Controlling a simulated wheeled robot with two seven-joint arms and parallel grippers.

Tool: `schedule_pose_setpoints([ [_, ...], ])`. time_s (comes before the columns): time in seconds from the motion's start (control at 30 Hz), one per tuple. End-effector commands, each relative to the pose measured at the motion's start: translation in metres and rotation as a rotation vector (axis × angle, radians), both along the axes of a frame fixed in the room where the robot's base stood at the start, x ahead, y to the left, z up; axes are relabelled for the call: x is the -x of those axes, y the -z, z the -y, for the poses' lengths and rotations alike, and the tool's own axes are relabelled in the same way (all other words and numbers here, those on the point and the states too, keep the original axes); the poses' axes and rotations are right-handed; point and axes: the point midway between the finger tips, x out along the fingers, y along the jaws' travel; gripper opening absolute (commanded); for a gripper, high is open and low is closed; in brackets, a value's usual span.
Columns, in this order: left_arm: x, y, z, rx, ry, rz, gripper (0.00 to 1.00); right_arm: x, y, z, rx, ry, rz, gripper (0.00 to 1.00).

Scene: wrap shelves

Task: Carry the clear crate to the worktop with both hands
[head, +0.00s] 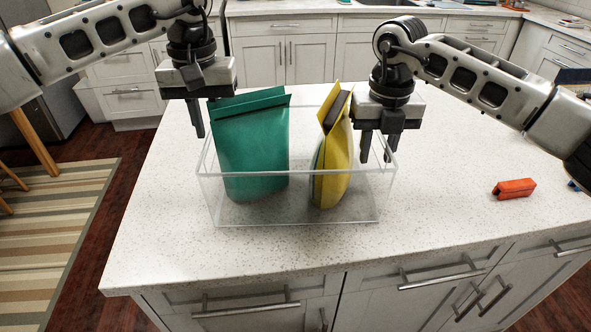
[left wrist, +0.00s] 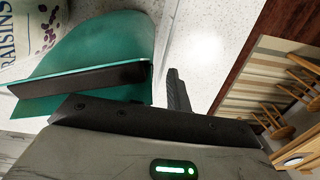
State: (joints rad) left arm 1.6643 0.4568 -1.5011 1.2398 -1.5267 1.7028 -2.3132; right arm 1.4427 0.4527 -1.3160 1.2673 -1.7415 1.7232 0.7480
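The clear crate (head: 290,222) stands upright on the speckled pale countertop (head: 150,250). Inside it are a green bag (head: 252,150) on the left and a yellow bag (head: 337,165) on the right, both upright. My left gripper (head: 198,132) is at the crate's left side, beside the green bag; one finger shows, and the other cannot be made out. The left wrist view shows one finger (left wrist: 178,92) next to the green bag (left wrist: 100,55). My right gripper (head: 377,158) is at the crate's right side, its two fingers apart and pointing down near the rim. Contact with the walls is unclear.
A small red-orange object (head: 514,188) lies on the countertop to the right. The countertop is clear between it and the crate. Drawers with handles (head: 245,310) are below the front edge. A striped rug (head: 50,230) lies on the floor to the left.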

Motion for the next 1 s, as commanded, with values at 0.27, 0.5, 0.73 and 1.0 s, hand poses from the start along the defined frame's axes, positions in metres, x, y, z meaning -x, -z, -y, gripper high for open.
schedule_pose_setpoints([
  [0.27,0.0,0.001,0.0,0.0,0.0,0.0,0.16,0.0,0.001,0.0,0.001,0.0,0.0,0.31],
  [0.5,0.0,0.001,0.0,0.0,0.0,0.0,0.0,0.0,0.001,0.0,0.001,0.0,0.0,0.0],
  [0.73,0.0,-0.001,0.0,0.001,-0.001,0.002,0.0,0.0,-0.001,0.0,0.0,0.0,0.002,0.0],
  [1.0,0.0,-0.017,0.0,0.001,-0.001,0.002,0.0,-0.001,-0.017,0.0,0.0,0.001,0.002,0.0],
])
